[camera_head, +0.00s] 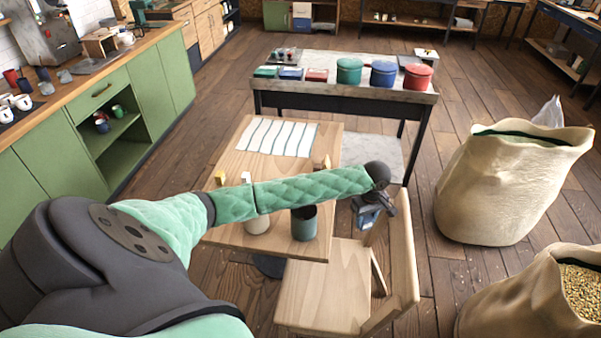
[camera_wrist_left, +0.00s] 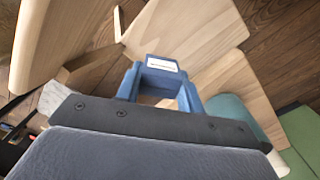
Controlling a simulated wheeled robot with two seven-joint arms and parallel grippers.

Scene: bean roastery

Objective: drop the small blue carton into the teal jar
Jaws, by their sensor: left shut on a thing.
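The small blue carton (camera_head: 366,219) is held in my left gripper (camera_head: 372,210), to the right of the wooden table, above the chair. In the left wrist view the carton (camera_wrist_left: 163,66) shows a pale label between the two fingers (camera_wrist_left: 160,88). The teal jar (camera_head: 304,224) stands on the table's right front part, left of the gripper and apart from it. The teal jar also shows at the right in the left wrist view (camera_wrist_left: 238,112). My right gripper is not in view.
A wooden chair (camera_head: 330,285) stands against the table's right front. A striped cloth (camera_head: 278,137) lies on the table (camera_head: 238,165). Large sacks (camera_head: 500,190) stand at the right.

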